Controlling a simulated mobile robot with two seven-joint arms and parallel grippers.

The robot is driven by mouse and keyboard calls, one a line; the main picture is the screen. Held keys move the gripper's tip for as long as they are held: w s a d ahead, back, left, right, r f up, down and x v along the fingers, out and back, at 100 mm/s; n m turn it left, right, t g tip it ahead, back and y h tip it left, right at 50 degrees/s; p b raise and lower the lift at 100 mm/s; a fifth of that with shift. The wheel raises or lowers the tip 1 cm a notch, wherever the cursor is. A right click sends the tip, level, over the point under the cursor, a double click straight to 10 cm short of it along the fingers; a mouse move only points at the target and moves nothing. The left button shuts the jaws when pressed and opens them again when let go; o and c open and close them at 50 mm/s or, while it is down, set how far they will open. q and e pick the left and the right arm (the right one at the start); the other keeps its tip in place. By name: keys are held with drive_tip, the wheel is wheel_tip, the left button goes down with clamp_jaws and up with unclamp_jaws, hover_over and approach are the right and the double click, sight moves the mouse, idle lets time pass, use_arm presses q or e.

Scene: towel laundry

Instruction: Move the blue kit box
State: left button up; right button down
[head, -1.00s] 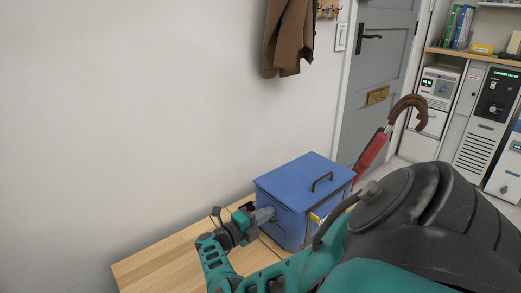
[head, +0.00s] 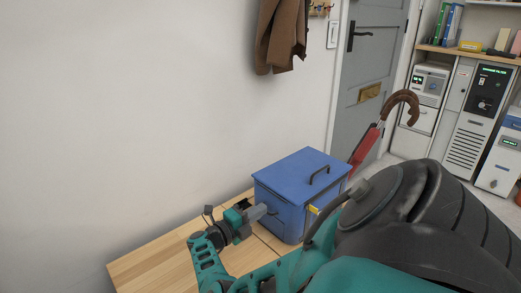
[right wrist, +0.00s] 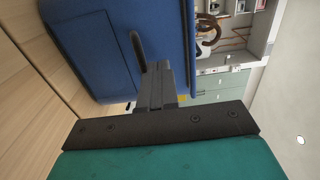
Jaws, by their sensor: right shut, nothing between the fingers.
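The blue kit box (head: 297,190) stands upright on the right end of the wooden bench in the head view, its lid closed and a dark handle on top. Its blue side also fills the upper left of the right wrist view (right wrist: 90,40). My right gripper (head: 262,211) is at the box's left side, with its fingertips close to or against that face. Its fingers are together and hold nothing; they also show in the right wrist view (right wrist: 155,80). I cannot tell whether they touch the box. Part of the box's near side is hidden behind my arm. My left gripper is not in view.
The wooden bench top (head: 150,268) is bare to the left of the box. A red umbrella (head: 364,147) with a brown handle stands just beyond the box. A brown coat (head: 280,38) hangs on the wall. A grey door (head: 370,85) and white cabinets (head: 475,120) are behind.

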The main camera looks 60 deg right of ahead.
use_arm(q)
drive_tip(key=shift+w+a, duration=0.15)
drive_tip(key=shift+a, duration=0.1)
use_arm(e)
drive_tip(key=v, duration=1.1)
drive_tip(key=shift+a, duration=0.15)
